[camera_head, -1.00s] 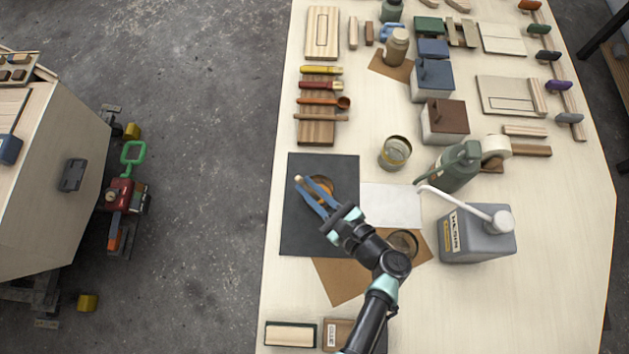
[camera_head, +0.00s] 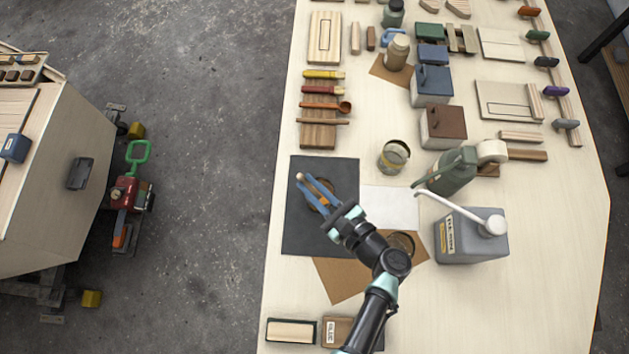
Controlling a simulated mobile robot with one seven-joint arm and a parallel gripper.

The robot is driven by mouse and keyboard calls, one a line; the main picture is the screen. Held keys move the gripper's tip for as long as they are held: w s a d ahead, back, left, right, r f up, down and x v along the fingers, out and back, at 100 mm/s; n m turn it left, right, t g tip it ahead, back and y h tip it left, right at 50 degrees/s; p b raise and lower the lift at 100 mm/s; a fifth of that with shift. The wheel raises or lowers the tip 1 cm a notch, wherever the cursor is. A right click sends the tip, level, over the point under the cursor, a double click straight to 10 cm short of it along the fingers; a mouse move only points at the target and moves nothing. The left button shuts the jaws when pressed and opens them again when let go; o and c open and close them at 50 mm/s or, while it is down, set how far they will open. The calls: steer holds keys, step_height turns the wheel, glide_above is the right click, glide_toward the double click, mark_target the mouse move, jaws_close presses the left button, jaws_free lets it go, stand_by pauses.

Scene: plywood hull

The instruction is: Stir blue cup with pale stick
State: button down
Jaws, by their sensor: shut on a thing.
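My gripper (camera_head: 311,186) has two long blue fingers reaching up-left over the dark mat (camera_head: 297,228). It is shut on a pale stick, whose light end (camera_head: 300,177) shows at the fingertips. A round cup with a brownish inside (camera_head: 324,200) stands on the mat under the fingers, which hide much of it. I cannot tell its outer colour, nor whether the stick's lower end is inside it.
A metal tin (camera_head: 393,157) stands up-right of the mat. Another round container (camera_head: 401,244) lies partly behind my arm. A grey pump canister (camera_head: 470,238) and a green bottle (camera_head: 450,171) stand to the right. Brushes and a spoon lie on a wooden board (camera_head: 318,136).

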steer(key=r+p, duration=0.1)
steer(key=a+r+p, duration=0.1)
steer(key=r+p, duration=0.2)
steer(key=r, duration=0.1)
steer(key=shift+a+r+p, duration=0.1)
steer(key=shift+a+p, duration=0.2)
stand_by(0.4)
steer(key=shift+r, duration=2)
steer(key=s+r, duration=0.2)
steer(key=s, duration=0.7)
stand_by(3.0)
stand_by(0.8)
